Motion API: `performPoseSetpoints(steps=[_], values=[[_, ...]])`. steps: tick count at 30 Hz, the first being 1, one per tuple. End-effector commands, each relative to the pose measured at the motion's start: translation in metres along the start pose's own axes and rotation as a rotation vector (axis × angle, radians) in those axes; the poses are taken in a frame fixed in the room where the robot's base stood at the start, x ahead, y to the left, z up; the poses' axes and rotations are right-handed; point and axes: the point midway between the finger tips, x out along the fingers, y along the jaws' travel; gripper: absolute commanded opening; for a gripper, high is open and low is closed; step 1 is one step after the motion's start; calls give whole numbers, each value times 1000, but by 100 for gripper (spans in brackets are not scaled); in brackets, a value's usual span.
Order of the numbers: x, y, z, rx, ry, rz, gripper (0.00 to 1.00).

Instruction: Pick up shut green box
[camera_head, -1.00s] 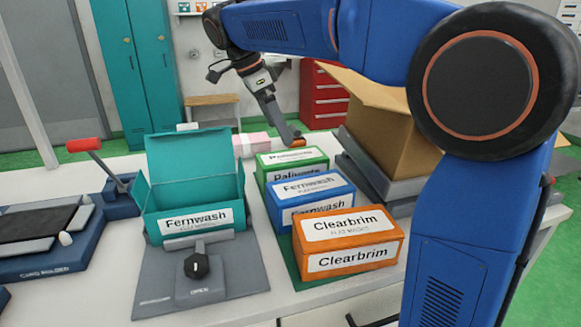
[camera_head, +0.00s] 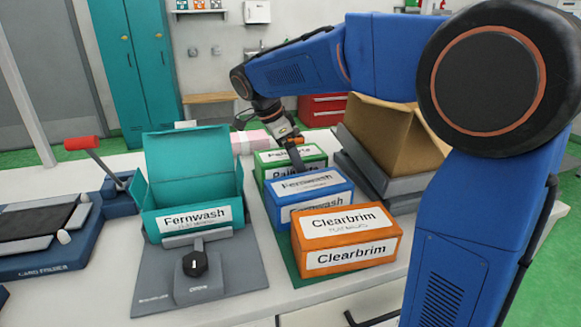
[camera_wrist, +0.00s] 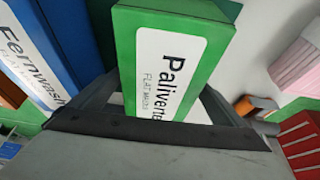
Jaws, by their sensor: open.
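The shut green box (camera_head: 292,160), labelled Paliverte, stands at the far end of a row of boxes on the table. Its lid is closed. In the wrist view the green box (camera_wrist: 172,65) lies between the two fingers of my gripper (camera_wrist: 150,100). One finger is on each side of it, and the fingers are apart. Whether either finger touches the box I cannot tell. In the head view my gripper (camera_head: 294,152) is over the green box, pointing down, and hides part of its label.
A blue Fernwash box (camera_head: 310,190) stands directly in front of the green box, and an orange Clearbrim box (camera_head: 345,238) nearer still. An open teal box (camera_head: 190,178) is on a grey fixture at left. An open brown carton (camera_head: 385,137) is at right. Pink-and-white packs (camera_head: 250,141) lie behind.

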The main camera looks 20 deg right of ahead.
Motion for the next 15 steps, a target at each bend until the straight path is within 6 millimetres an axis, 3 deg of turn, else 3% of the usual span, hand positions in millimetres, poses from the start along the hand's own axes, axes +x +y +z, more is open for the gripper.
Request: performPoseSetpoints(steps=[5,13,15], values=[[16,0,0,0,0,1,95],[18,0,0,0,0,0,95],[18,0,0,0,0,0,79]])
